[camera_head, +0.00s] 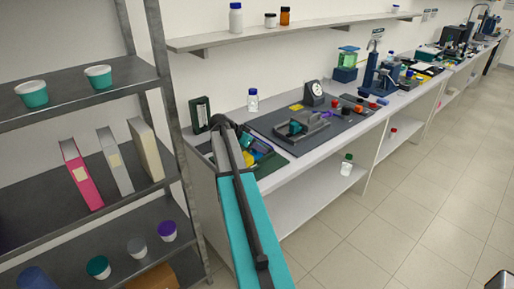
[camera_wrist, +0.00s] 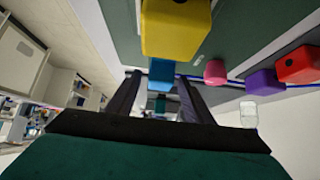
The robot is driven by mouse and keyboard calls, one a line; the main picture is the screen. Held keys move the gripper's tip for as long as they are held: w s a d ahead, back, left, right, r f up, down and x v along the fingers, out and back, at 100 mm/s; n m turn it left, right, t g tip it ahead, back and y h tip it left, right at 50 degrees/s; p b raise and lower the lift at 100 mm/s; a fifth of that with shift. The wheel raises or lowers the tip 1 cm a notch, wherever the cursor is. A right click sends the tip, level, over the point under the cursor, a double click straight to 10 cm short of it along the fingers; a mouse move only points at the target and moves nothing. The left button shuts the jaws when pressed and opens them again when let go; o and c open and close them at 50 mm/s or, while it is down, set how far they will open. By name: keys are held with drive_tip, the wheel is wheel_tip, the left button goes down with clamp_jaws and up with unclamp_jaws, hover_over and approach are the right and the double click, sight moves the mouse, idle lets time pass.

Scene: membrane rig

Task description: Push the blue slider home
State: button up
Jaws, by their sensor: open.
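In the wrist view, my gripper (camera_wrist: 159,80) has its two dark fingers apart. A light-blue block (camera_wrist: 162,71) shows in the gap between the fingertips, apparently beyond them; I cannot tell whether they touch it, or whether it is the blue slider. A large yellow block (camera_wrist: 176,28) is close to the camera above the gap. In the head view, my arm reaches to the near end of the bench, where a dark green tray (camera_head: 271,166) holds small coloured pieces. My gripper is hidden there, and no blue slider can be made out clearly.
In the wrist view, pink (camera_wrist: 215,71), purple (camera_wrist: 262,82) and red (camera_wrist: 298,65) blocks lie to the right. In the head view, a grey rig (camera_head: 309,131) stands on a dark mat beyond the tray. A metal shelf rack (camera_head: 75,88) stands close on the left.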

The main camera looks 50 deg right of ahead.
drive_tip(key=b+v, duration=0.4)
drive_tip(key=v, duration=0.9)
drive_tip(key=shift+a+r, duration=0.15)
drive_tip(key=shift+r, duration=0.05)
drive_tip(key=shift+w, duration=0.1)
drive_tip(key=w+a+f+n+t+y, duration=0.3)
drive_tip(key=a+f+n, duration=0.7)
drive_tip(key=a+f, duration=1.25)
drive_tip(key=s+a+f+n+g+y, duration=0.1)
drive_tip(key=s+a+f+n+y, duration=0.3)
drive_tip(key=a+f, duration=0.65)
drive_tip(key=s+a+f+n+g+y, duration=0.15)
drive_tip(key=s+a+f+n, duration=0.5)
drive_tip(key=a, duration=0.75)
drive_tip(key=s+f+g, duration=0.2)
drive_tip(key=s+f, duration=0.7)
drive_tip(key=s, duration=0.3)
drive_tip(key=s+f+g, duration=0.3)
drive_tip(key=s+f, duration=0.7)
drive_tip(key=s, duration=0.3)
drive_tip(key=shift+s+d+m+b, duration=0.25)
drive_tip(key=shift+s+m+b, duration=0.05)
drive_tip(key=shift+m, duration=0.15)
drive_tip(key=shift+y, duration=0.25)
